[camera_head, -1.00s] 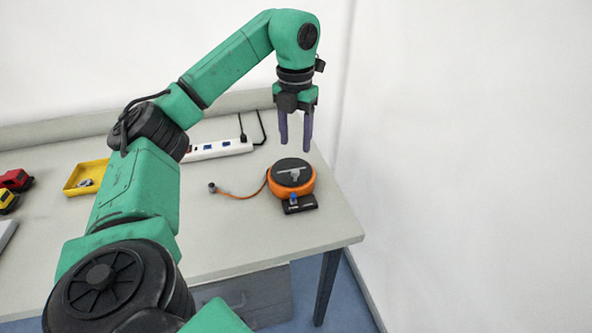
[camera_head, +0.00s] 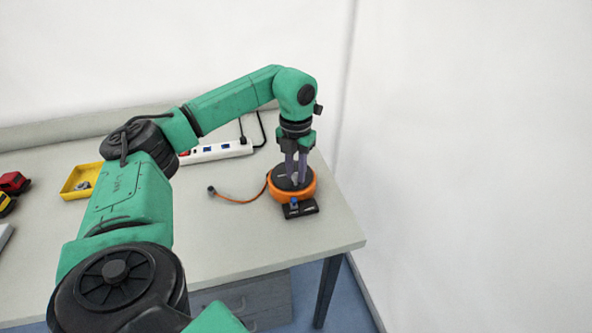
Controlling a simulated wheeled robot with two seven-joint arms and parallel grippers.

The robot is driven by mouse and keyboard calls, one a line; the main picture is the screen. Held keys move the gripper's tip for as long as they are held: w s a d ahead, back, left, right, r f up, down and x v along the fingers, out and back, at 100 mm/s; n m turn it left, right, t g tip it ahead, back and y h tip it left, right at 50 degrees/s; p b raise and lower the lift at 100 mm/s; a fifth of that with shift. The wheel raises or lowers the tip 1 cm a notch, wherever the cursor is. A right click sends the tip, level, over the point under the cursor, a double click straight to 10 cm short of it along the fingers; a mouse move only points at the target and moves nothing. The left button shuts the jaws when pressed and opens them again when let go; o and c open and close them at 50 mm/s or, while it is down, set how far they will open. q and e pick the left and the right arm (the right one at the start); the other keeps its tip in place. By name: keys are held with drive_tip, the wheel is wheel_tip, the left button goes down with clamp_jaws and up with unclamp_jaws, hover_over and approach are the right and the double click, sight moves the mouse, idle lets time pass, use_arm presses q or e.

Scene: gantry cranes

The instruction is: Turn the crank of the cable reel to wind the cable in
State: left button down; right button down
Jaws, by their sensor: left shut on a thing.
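The cable reel (camera_head: 307,193) is a round orange drum with a dark top, standing on a black base (camera_head: 300,209) near the right end of the table. A short orange cable (camera_head: 240,201) runs from its left side across the table to a dark plug end (camera_head: 212,190). My left gripper (camera_head: 296,182) points straight down over the reel, its purple fingers shut on the crank (camera_head: 295,179) on the reel's top. The fingers hide most of the crank. My right gripper is not in view.
A white power strip (camera_head: 222,151) lies behind and left of the reel. A yellow tray (camera_head: 70,191) and red and yellow items (camera_head: 14,182) are at the left. The table (camera_head: 300,240) is clear in front of the reel. A white wall stands at the right.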

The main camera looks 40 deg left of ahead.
sight(278, 171)
use_arm(q)
drive_tip(key=shift+r, duration=0.1)
drive_tip(key=shift+s+a+m, duration=0.15)
drive_tip(key=shift+m, duration=0.45)
drive_tip(key=m, duration=0.2)
drive_tip(key=a+m+p, duration=0.1)
drive_tip(key=m, duration=0.1)
drive_tip(key=shift+s, duration=0.4)
drive_tip(key=m, duration=0.2)
drive_tip(key=a+m+p, duration=0.1)
drive_tip(key=shift+s+a+r+m, duration=0.1)
drive_tip(key=shift+s+a+m, duration=0.1)
drive_tip(key=shift+m, duration=0.2)
drive_tip(key=m, duration=0.1)
drive_tip(key=a+m, duration=0.1)
drive_tip(key=shift+m+p, duration=0.3)
drive_tip(key=m, duration=0.1)
drive_tip(key=a+m+p, duration=0.1)
drive_tip(key=m, duration=0.3)
drive_tip(key=shift+w+a+p, duration=0.3)
drive_tip(key=shift+a, duration=0.05)
drive_tip(key=m, duration=0.2)
drive_tip(key=a+m+p, duration=0.1)
drive_tip(key=shift+w+m, duration=0.35)
drive_tip(key=shift+m, duration=0.05)
drive_tip(key=shift+w+a+m, duration=0.15)
drive_tip(key=shift+w+m, duration=0.15)
drive_tip(key=shift+m, duration=0.8)
